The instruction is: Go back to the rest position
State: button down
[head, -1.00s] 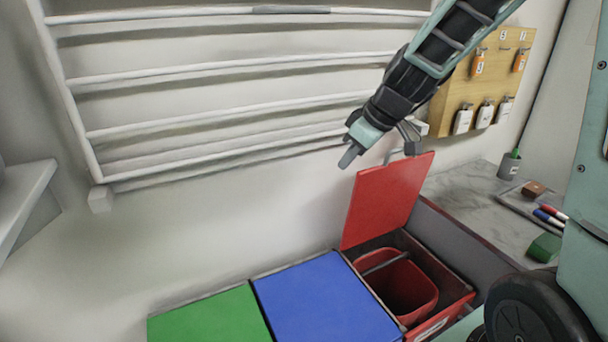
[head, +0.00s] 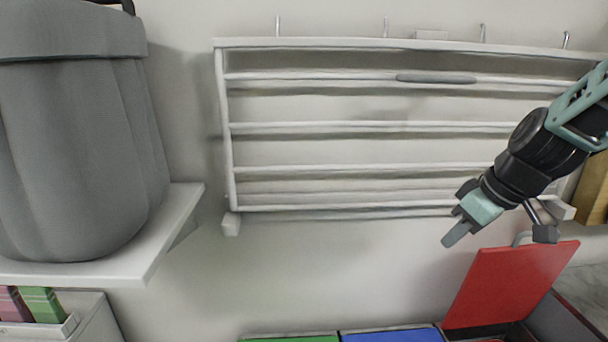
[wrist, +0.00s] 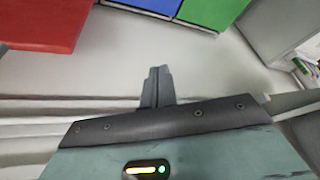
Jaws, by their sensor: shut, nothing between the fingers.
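My gripper (head: 457,234) is in the air in front of the wall, at the lower right of the white wall rack. Its fingers are together and hold nothing; they also show closed in the wrist view (wrist: 155,87). The raised red lid (head: 513,285) of a bin stands open below and to the right of the gripper, apart from it. In the wrist view the red lid (wrist: 45,22) is at the upper left.
The white rack (head: 340,128) is on the wall behind my arm. A green lid (head: 290,339) and a blue lid (head: 392,335) lie at the bottom edge. A large grey container (head: 80,150) stands on a white shelf (head: 150,240) at left. A wooden board (head: 594,190) is at far right.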

jog(key=s+a+f+g+h, duration=0.1)
jog(key=s+a+f+g, duration=0.1)
jog(key=s+a, duration=0.5)
jog(key=s+a+f+n+g+h, duration=0.1)
jog(key=s+a+f, duration=0.1)
jog(key=s+a, duration=0.6)
jog(key=s, duration=0.7)
jog(key=shift+s+n+g+h, duration=0.2)
jog(key=shift+n+g+h, duration=0.1)
jog(key=shift+g, duration=0.1)
